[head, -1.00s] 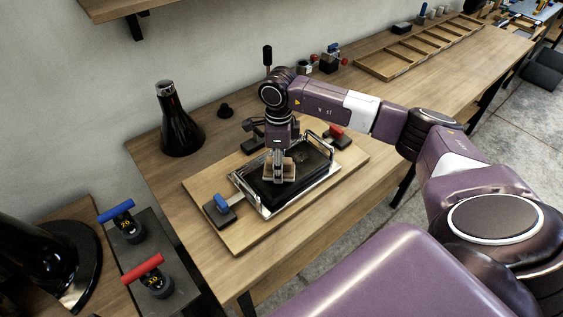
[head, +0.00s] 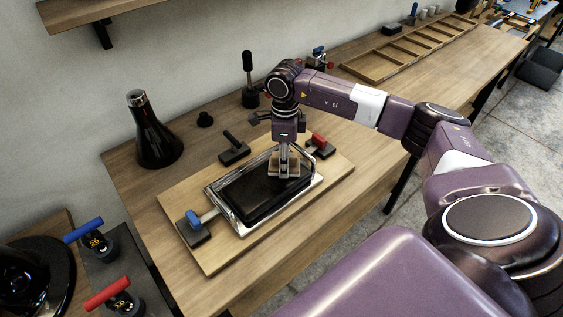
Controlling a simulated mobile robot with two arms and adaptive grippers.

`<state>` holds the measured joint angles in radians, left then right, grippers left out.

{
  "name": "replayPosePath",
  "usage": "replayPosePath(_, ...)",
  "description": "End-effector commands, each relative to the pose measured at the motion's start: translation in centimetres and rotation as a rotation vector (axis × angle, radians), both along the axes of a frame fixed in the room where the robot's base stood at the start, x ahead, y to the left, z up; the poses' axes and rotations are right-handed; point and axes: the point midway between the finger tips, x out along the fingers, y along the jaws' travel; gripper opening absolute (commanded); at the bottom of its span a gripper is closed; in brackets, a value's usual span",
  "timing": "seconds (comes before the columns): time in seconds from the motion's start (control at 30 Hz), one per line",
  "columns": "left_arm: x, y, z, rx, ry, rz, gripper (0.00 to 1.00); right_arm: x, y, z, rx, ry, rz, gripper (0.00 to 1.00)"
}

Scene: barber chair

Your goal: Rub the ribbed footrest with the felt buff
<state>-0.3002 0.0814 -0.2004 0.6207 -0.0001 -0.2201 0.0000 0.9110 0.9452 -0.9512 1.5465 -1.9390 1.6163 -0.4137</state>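The ribbed footrest (head: 247,197), a black pad in a chrome frame, lies flat on a wooden board. My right gripper (head: 285,163) points down over its far right end. It is shut on a small tan-brown block that looks like the felt buff (head: 275,169). The block's underside is hidden, and it appears to rest on the black pad. The ribs are too fine to make out. My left gripper is not in view.
A blue-handled clamp (head: 194,227) and a red-handled clamp (head: 320,147) flank the footrest on the board (head: 172,208). A black T-handled tool (head: 234,148) lies behind it. A dark flask (head: 154,135) stands at left. The bench front is clear.

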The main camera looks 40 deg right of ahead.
Motion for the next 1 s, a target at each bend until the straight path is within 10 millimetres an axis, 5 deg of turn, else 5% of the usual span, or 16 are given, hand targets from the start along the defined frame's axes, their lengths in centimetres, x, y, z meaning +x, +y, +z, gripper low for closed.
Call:
replayPosePath(0.13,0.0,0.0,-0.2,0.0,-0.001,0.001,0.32,-0.1,-0.5,0.0,0.0,0.0,-0.002,0.16)
replayPosePath(0.27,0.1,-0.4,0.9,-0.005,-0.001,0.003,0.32,0.0,-0.8,2.7,-0.002,-0.005,-0.004,0.16)
replayPosePath(1.0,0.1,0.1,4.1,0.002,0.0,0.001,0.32,-0.4,-2.0,8.2,-0.001,-0.001,-0.017,0.16)
